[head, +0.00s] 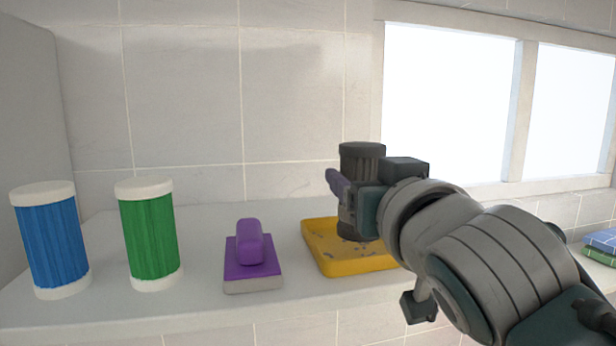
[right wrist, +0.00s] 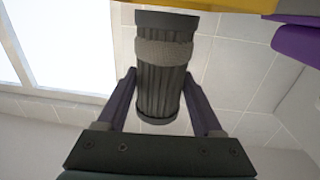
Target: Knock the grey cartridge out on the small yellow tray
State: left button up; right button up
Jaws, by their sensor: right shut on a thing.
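The grey cartridge (head: 362,162) is a dark ribbed cylinder with a paler band, which shows in the right wrist view (right wrist: 164,85). It stands upright over the small yellow tray (head: 385,262); I cannot tell whether its lower end touches the tray. My right gripper (head: 350,192) is shut on the cartridge from the right side, one purple finger on each side of it in the right wrist view (right wrist: 161,100). The tray floor has dark specks or scuffs. A corner of the tray (right wrist: 225,5) also shows in the right wrist view. My left gripper is out of view.
A purple block with a raised handle (head: 250,250) sits just left of the tray. A green cylinder (head: 148,235) and a blue cylinder (head: 53,240), both white-ended, stand farther left on the pale shelf (head: 205,290). Folded blue and green cloths (head: 602,243) lie at the far right.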

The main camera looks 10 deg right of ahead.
jog(key=shift+f+b, duration=0.9)
jog(key=shift+f, duration=0.3)
jog(key=shift+r+p, duration=1.35)
jog(key=shift+r, duration=0.1)
jog(key=shift+f, duration=0.1)
jog(key=shift+f+b, duration=1.35)
jog(key=shift+f, duration=0.05)
jog(key=shift+r+p, duration=1.35)
jog(key=shift+r, duration=0.1)
